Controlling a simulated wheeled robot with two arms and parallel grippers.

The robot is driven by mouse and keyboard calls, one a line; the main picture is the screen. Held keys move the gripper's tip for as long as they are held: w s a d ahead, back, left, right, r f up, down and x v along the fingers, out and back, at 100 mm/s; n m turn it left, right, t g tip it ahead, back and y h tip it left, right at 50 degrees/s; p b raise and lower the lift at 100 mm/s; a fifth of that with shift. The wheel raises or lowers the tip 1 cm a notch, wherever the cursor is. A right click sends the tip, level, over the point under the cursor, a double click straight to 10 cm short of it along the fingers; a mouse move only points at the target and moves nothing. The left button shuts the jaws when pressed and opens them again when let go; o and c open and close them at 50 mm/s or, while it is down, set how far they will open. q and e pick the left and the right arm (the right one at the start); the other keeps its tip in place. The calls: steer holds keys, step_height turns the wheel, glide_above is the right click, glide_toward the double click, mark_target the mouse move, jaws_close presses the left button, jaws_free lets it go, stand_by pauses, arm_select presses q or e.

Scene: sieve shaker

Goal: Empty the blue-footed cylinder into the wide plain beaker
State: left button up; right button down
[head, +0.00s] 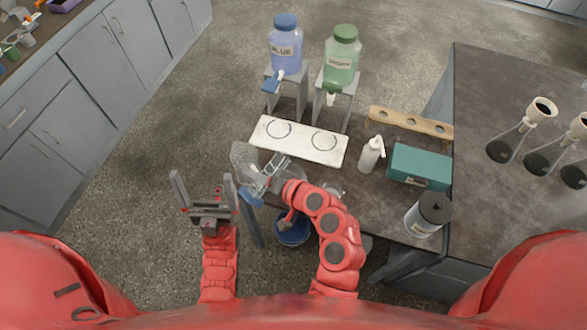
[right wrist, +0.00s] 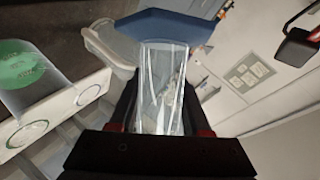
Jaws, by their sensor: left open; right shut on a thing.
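The blue-footed cylinder is a clear tube (right wrist: 163,85) with a blue foot (right wrist: 170,25) in the right wrist view. My right gripper (head: 268,177) is shut on its tube, between both fingers. In the head view the blue foot (head: 250,197) shows at the lower left of the gripper, and the cylinder looks strongly tilted. I cannot tell whether liquid is in it. A wide clear vessel, apparently the plain beaker (head: 243,155), stands just beyond the gripper, left of the white board; it also shows in the right wrist view (right wrist: 109,43). My left gripper (head: 203,182) is open and empty.
A white board (head: 300,141) with two rings lies beneath the blue bottle (head: 285,45) and green bottle (head: 341,55) on stands. A squeeze bottle (head: 371,154), teal box (head: 420,166) and dark-lidded jar (head: 429,214) stand right. A blue bucket (head: 293,229) is below.

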steer(key=shift+a+f+n+t+h+p, duration=0.1)
steer(key=shift+f+n+t+h+p, duration=0.3)
steer(key=shift+n+t+h+p, duration=0.6)
steer(key=shift+d+f+n+t+h+p, duration=0.1)
steer(key=shift+f+n+t+h+p, duration=0.4)
steer(key=shift+n+p, duration=0.95)
steer(key=shift+a+f+n+t+h+p, duration=0.1)
steer(key=shift+f+n+t+h+p, duration=0.2)
steer(key=shift+n+t+h+p, duration=0.65)
steer(key=shift+g+p, duration=0.35)
steer(key=shift+p, duration=0.05)
